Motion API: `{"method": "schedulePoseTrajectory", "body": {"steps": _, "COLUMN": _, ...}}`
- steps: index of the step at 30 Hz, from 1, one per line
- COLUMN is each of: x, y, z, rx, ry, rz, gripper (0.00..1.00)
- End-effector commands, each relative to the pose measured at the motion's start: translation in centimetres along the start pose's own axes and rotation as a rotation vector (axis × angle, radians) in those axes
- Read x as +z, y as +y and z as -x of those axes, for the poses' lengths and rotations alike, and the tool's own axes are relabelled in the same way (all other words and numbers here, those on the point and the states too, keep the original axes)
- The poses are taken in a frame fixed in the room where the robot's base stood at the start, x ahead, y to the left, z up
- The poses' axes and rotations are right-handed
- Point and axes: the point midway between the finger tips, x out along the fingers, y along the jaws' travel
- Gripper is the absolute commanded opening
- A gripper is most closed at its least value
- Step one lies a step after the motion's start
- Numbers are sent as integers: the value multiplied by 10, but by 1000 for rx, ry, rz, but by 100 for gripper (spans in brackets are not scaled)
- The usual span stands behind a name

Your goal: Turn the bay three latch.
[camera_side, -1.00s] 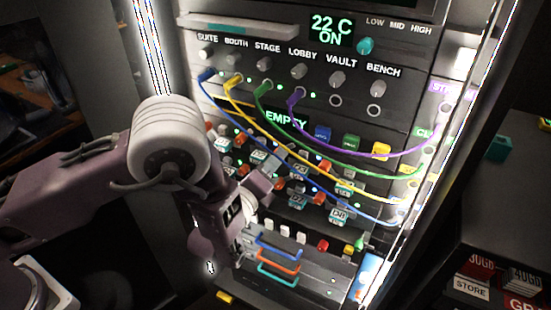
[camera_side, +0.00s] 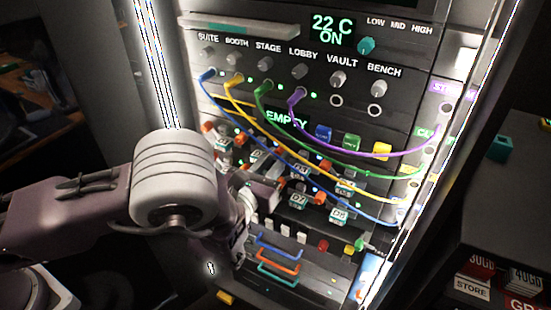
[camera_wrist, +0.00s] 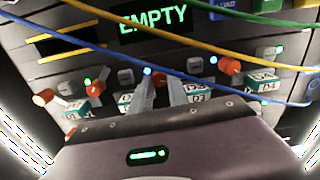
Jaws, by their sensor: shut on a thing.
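The bay panel shows several bays with white and teal labels and orange latches. In the wrist view the D3 label (camera_wrist: 197,97) is beside my right finger, partly covered. The bay three latch (camera_wrist: 161,79) shows as an orange-red bit between the fingers, mostly hidden. My gripper (camera_wrist: 168,93) is shut on it; it also shows in the side view (camera_side: 272,186) against the bay rows, where it hides that latch. A neighbouring orange latch (camera_wrist: 229,66) stands to the right by the D4 label, another (camera_wrist: 95,89) to the left. Which way the held latch points cannot be told.
Blue (camera_side: 262,134), yellow, green and purple cables hang across the panel just above the bays. An EMPTY display (camera_wrist: 153,18) is above. Blue, orange and teal handles (camera_side: 278,268) stick out below my gripper.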

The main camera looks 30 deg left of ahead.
Motion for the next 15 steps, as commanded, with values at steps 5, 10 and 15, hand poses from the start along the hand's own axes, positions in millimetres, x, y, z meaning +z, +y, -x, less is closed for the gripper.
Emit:
{"method": "schedulePoseTrajectory", "body": {"steps": 5, "x": 1, "y": 0, "z": 0, "rx": 0, "ry": -5, "rz": -162, "gripper": 0}}
{"method": "schedulePoseTrajectory", "body": {"steps": 10, "x": 2, "y": 0, "z": 0, "rx": 0, "ry": -6, "rz": -305, "gripper": 0}}
{"method": "schedulePoseTrajectory", "body": {"steps": 15, "x": 2, "y": 0, "z": 0, "rx": 1, "ry": -6, "rz": -421, "gripper": 0}}
